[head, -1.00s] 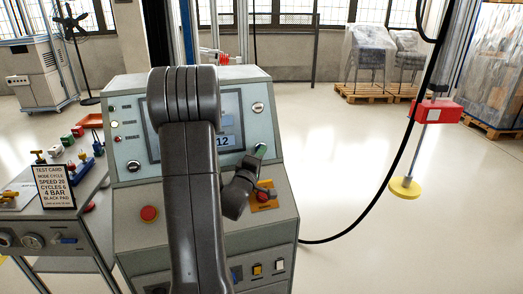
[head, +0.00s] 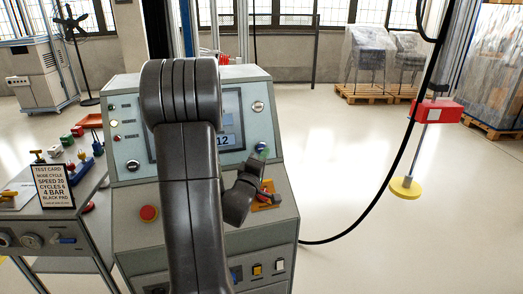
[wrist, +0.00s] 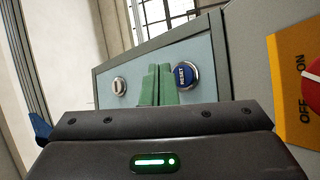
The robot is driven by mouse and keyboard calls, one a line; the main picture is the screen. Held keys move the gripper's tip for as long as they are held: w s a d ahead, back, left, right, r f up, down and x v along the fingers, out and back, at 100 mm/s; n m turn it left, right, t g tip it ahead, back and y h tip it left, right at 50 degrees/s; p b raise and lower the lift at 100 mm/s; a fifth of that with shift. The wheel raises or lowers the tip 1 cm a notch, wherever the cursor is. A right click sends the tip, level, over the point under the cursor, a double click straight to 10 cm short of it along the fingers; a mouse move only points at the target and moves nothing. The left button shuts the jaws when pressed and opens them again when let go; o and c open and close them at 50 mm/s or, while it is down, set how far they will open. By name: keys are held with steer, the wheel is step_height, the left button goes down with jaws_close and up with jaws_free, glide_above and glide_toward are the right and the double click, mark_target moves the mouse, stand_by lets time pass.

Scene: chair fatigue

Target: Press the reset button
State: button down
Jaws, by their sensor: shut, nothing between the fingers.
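The blue reset button (wrist: 187,75), with RESET lettering and a metal ring, is on the pale blue panel in the wrist view. My gripper (wrist: 158,85) has green fingers that are together and empty. In that view the fingertips appear just left of the button, overlapping the panel; I cannot tell whether they touch anything. In the head view my gripper (head: 262,152) is at the lower right of the console panel (head: 247,163), and the button is not visible there. My arm covers the middle of the console.
A metal-ringed knob (wrist: 119,86) is left of the fingers in the wrist view. A yellow OFF/ON plate (wrist: 290,112) with a red switch (wrist: 314,76) is at the right. A red button (head: 148,213) is on the console's sloped front. A black cable (head: 376,202) hangs to the right.

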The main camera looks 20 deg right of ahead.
steer(key=s, duration=0.2)
steer(key=shift+s+a+r, duration=0.1)
steer(key=shift+s+r, duration=0.2)
steer(key=shift+s, duration=0.1)
stand_by(0.4)
steer(key=s, duration=0.2)
steer(key=s+r+p, duration=0.1)
steer(key=shift+s, duration=0.35)
stand_by(0.5)
steer(key=shift+w, duration=0.1)
